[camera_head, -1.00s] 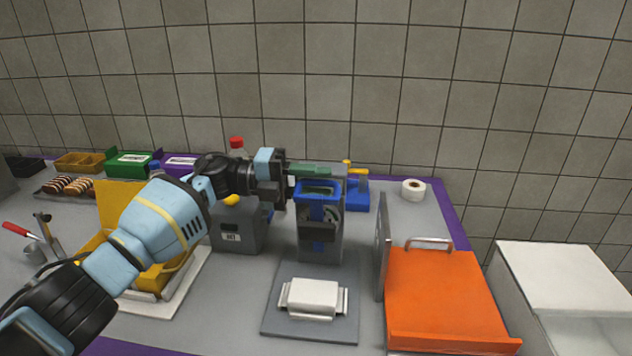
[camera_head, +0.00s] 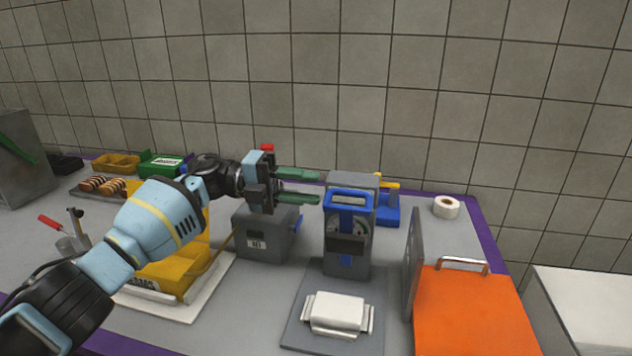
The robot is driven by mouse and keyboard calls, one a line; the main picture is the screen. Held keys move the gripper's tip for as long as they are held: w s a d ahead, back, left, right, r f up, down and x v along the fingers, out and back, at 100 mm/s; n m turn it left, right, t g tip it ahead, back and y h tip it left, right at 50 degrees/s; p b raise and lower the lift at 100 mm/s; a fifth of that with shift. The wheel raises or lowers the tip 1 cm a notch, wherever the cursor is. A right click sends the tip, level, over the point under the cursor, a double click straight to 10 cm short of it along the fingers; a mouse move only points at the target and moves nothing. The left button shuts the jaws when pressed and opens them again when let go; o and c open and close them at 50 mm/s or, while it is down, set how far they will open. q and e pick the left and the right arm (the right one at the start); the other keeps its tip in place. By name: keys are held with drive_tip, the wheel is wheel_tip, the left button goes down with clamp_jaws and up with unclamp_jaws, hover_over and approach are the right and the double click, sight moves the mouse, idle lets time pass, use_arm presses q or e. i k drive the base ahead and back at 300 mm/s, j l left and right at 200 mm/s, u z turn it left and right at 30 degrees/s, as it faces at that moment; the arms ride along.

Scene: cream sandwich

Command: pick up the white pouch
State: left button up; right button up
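The white pouch (camera_head: 337,312) lies flat in a small holder on a grey plate (camera_head: 297,335) at the front middle of the table, in front of a grey and blue machine (camera_head: 347,255). My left gripper (camera_head: 318,187) is open, its two green fingers pointing right and apart, with nothing between them. It is above the table, behind and higher than the pouch, close to the left of the machine's top. My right gripper is not in view.
A grey box (camera_head: 262,243) stands below my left gripper. An orange board (camera_head: 470,310) with a metal handle and an upright grey panel (camera_head: 412,265) are to the pouch's right. A white tape roll (camera_head: 446,207) lies at the back right. A yellow container (camera_head: 172,272) is at left.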

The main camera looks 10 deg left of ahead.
sight(328, 311)
drive_tip(key=k, duration=1)
